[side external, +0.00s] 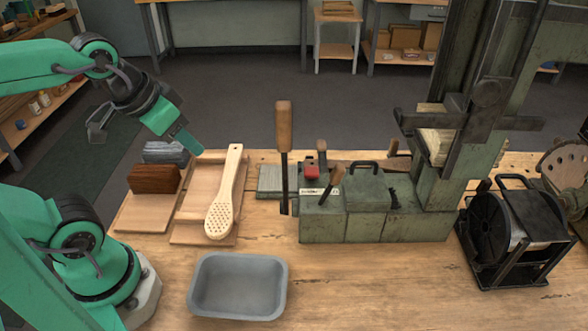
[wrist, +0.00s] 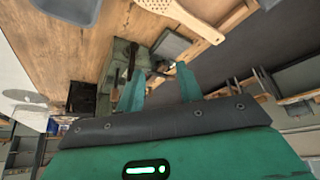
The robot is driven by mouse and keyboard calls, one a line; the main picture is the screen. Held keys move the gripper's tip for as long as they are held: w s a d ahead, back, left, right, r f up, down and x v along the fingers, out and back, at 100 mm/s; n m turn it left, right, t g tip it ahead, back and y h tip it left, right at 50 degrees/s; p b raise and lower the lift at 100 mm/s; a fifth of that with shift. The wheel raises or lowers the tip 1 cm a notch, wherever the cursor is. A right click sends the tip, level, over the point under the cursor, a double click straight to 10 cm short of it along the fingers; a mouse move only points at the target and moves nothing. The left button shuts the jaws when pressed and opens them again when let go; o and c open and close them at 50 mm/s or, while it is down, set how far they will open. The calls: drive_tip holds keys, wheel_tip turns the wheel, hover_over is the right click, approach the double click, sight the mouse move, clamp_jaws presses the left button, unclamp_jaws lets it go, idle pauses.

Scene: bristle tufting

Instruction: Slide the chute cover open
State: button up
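The green machine housing (side external: 345,222) stands at the middle of the bench. On its top is a green lid with a black handle (side external: 368,186), which looks like the chute cover; I cannot tell for sure whether it is open or shut. My gripper (side external: 194,144) is in the air above the wooden boards, left of the housing and well apart from the lid. In the wrist view my gripper (wrist: 160,72) shows two teal fingers apart with nothing held between them. The housing (wrist: 116,75) shows small there beyond the fingers, and the lid is not clear.
A tall wooden-handled lever (side external: 284,130) stands at the housing's left end. A perforated wooden brush (side external: 220,215) lies on a board, with brown bristle bundles (side external: 154,179) to its left. A grey tray (side external: 237,286) sits in front. A black reel (side external: 510,230) stands right. The front bench is mostly clear.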

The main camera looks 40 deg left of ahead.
drive_tip(key=shift+c, duration=0.8)
wheel_tip(320, 180, up, 6)
drive_tip(key=w+d+r+m+g, duration=0.1)
drive_tip(key=w+d+r+m, duration=0.15)
drive_tip(key=w, duration=0.35)
drive_tip(key=w+d+r+m+g, duration=0.1)
drive_tip(key=w+d+r, duration=0.15)
drive_tip(key=w, duration=0.35)
drive_tip(key=m+g, duration=0.4)
drive_tip(key=m, duration=0.2)
hover_over(365, 162)
wheel_tip(365, 162, down, 6)
drive_tip(key=shift+n, duration=0.25)
drive_tip(key=shift+w+f, duration=0.15)
drive_tip(key=shift+f, duration=2.55)
drive_tip(key=shift+f, duration=0.2)
drive_tip(key=shift+f, duration=5.3)
